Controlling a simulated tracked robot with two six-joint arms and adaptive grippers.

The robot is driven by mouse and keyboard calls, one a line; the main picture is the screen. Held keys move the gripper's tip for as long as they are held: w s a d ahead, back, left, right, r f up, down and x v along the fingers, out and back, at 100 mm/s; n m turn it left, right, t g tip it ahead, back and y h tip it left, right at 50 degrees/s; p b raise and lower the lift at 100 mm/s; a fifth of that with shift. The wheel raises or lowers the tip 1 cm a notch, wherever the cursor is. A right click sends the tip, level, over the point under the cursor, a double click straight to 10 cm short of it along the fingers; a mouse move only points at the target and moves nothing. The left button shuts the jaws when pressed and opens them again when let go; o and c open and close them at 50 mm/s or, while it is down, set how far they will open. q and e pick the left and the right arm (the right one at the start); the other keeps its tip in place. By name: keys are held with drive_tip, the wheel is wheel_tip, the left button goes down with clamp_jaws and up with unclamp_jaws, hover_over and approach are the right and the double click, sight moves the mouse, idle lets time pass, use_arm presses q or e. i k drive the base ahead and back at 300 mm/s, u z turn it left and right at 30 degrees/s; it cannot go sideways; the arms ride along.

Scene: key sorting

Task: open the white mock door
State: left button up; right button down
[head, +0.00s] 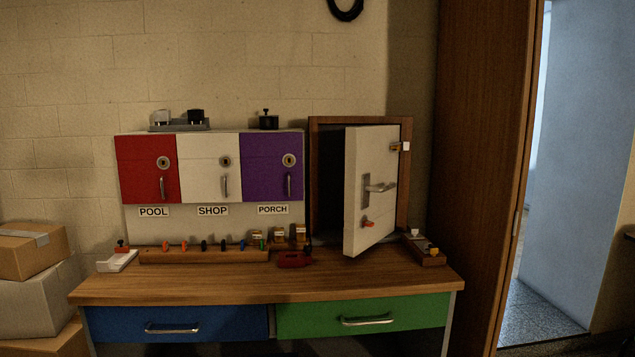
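The white mock door (361,205) stands ajar in its brown wooden frame (360,120), on the right part of the workbench. It is swung out towards me, hinged on the right side, with a dark gap along its left side. A metal lever handle (379,188) is on its face. Below the handle, a small orange-headed piece (367,223), seemingly a key, sits at the door. Neither of my grippers is in view, and nothing is touching the door.
The wooden workbench (200,287) has blue and green drawers. Red, white and purple cabinet doors (150,182) stand left of the mock door. A rack (205,257) of several coloured keys and a red object (293,259) lie in front. Boxes (30,300) are stacked at left.

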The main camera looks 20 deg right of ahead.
sight(370, 161)
drive_tip(key=z, duration=0.15)
drive_tip(key=i, duration=0.9)
drive_tip(key=u, duration=0.05)
